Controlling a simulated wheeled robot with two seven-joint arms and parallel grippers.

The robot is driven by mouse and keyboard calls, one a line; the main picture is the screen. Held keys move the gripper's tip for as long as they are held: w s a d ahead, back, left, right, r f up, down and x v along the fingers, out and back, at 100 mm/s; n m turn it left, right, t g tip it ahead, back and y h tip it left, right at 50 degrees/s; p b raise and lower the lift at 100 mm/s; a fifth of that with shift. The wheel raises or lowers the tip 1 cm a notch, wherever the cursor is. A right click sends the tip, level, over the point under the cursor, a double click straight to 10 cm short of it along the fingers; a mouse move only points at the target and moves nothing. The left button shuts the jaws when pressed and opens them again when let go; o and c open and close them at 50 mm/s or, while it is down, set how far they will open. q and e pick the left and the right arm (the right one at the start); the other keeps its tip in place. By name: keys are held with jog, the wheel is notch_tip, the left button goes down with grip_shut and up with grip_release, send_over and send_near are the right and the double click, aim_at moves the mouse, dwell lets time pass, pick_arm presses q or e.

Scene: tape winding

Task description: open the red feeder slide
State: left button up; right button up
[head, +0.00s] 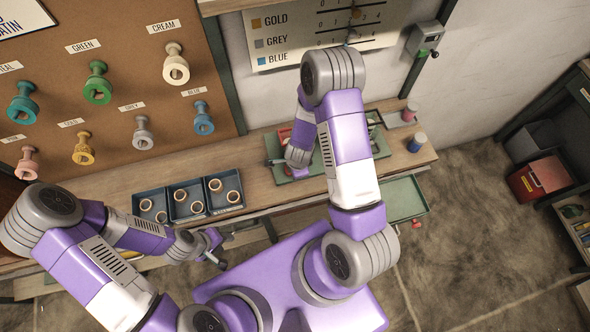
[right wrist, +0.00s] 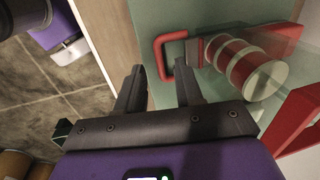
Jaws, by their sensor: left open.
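The red feeder slide has a U-shaped red handle (right wrist: 164,58) at the edge of a green plate (right wrist: 146,20) in the right wrist view. A red-and-cream striped cylinder (right wrist: 246,70) lies beside the handle, partly under a clear panel. My right gripper (right wrist: 160,75) is open, with the handle's bar between its two fingertips; I cannot tell whether they touch it. In the head view the feeder's red part (head: 284,135) is mostly hidden by my right arm. My left gripper (head: 214,248) is open and empty in front of the bench, below the dark trays.
Dark trays with several rings (head: 187,199) stand on the wooden bench (head: 120,185). Spools hang on the brown pegboard (head: 130,60) behind. Two small cylinders, one blue-topped (head: 417,142), stand at the bench's right. A green drawer (head: 404,194) sticks out below.

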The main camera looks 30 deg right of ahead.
jog(key=shift+w+f, duration=0.15)
jog(key=shift+f, duration=0.6)
grip_shut()
dwell(0.9)
